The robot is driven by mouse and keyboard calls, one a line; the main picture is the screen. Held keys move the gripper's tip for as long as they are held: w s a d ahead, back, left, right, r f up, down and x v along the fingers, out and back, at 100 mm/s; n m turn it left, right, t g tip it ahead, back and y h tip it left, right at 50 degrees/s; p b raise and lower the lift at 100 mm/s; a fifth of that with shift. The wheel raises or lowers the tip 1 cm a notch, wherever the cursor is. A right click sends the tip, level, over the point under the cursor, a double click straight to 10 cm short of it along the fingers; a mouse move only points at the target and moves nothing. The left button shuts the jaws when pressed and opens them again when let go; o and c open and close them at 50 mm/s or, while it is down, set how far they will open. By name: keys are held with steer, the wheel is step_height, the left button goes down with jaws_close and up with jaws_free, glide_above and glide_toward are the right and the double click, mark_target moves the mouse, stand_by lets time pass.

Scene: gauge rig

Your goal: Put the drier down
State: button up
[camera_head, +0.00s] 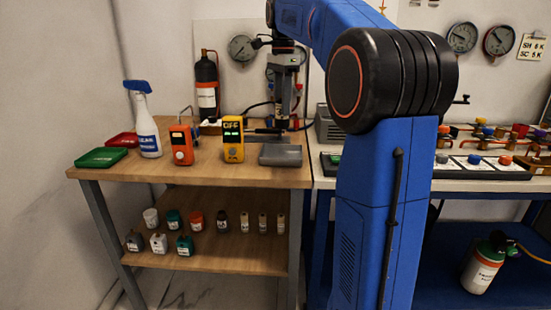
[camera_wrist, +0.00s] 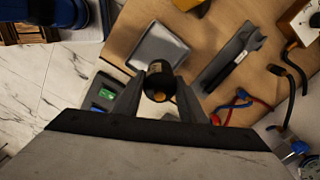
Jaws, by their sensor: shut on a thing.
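The drier (camera_wrist: 160,80) shows in the wrist view as a small dark cylinder with a pale label band and a copper-coloured end. My gripper (camera_wrist: 159,92) is shut on it, one finger on each side. In the head view my gripper (camera_head: 283,108) points down over the back right of the wooden bench (camera_head: 215,172). The drier is hard to make out there. A shallow grey tray (camera_head: 281,155) lies at the bench's right front. In the wrist view the tray (camera_wrist: 158,46) appears just beyond the drier, empty where visible.
A yellow meter (camera_head: 233,140), an orange meter (camera_head: 181,145) and a spray bottle (camera_head: 146,125) stand left of the tray. A dark cylinder (camera_head: 206,85) stands behind. A grey holder with a tool (camera_wrist: 232,60) is beside the tray. A second bench (camera_head: 325,180) adjoins on the right.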

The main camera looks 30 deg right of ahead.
mark_target(281, 128)
steer(key=shift+s+a+f, duration=0.15)
steer(key=shift+s+a, duration=0.15)
steer(key=shift+m, duration=0.3)
step_height(281, 128, down, 5)
steer(key=shift+s+a+r, duration=0.1)
steer(key=shift+r, duration=0.05)
steer(key=shift+f, duration=2.55)
steer(key=shift+f, duration=0.15)
steer(key=o, duration=1.2)
